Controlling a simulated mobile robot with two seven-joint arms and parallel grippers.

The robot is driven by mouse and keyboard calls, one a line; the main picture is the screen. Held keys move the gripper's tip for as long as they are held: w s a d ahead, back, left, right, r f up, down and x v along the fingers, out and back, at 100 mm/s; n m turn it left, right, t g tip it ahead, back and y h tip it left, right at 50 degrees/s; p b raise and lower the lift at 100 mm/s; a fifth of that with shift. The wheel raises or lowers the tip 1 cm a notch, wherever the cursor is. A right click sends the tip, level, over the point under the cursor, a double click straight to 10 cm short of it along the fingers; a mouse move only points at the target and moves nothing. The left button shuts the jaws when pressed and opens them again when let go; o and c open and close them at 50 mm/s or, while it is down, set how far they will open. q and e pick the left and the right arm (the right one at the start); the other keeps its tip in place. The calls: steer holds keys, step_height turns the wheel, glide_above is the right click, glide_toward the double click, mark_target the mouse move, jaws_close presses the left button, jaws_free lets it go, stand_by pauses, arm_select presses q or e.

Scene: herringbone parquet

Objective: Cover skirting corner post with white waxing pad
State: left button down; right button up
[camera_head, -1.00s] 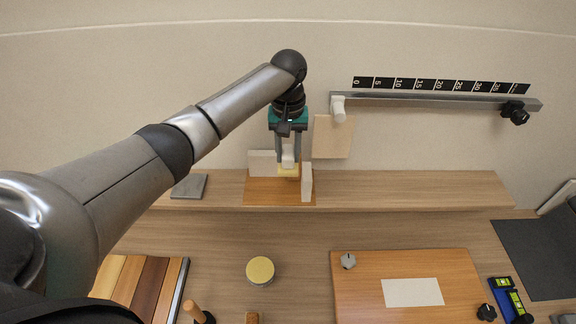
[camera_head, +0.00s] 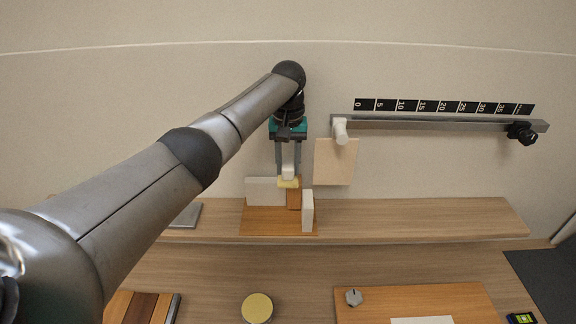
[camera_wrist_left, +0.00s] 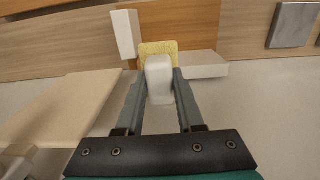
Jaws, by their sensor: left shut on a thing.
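The white waxing pad (camera_head: 288,172) has a white grip block and a yellow face. My left gripper (camera_head: 288,166) is shut on the white block, which also shows between the fingers in the left wrist view (camera_wrist_left: 159,80). The skirting corner stands on an orange-brown base (camera_head: 270,222), with a white board (camera_head: 264,190) at the back and another white board (camera_head: 307,211) at the right. A brown corner post (camera_head: 294,199) stands between them. The pad's yellow face is just above the post's top in the head view; I cannot tell whether they touch. My right gripper is out of view.
The corner stands on a wooden shelf (camera_head: 420,218). A beige square panel (camera_head: 335,162) hangs right of the gripper, under a ruler rail (camera_head: 440,123). A grey metal plate (camera_head: 185,215) lies left. In front are a round yellow-topped tin (camera_head: 257,307) and a wooden board (camera_head: 465,300).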

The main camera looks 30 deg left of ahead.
arm_select(q)
steer(key=shift+f, duration=0.6)
stand_by(0.3)
steer(key=shift+w+d+b, duration=0.2)
steer(key=shift+w+d, duration=0.1)
steer(key=shift+d, duration=0.3)
steer(key=shift+w+d+b, duration=0.15)
steer(key=shift+w+d, duration=0.1)
steer(key=shift+d, duration=0.35)
steer(key=shift+a, duration=0.1)
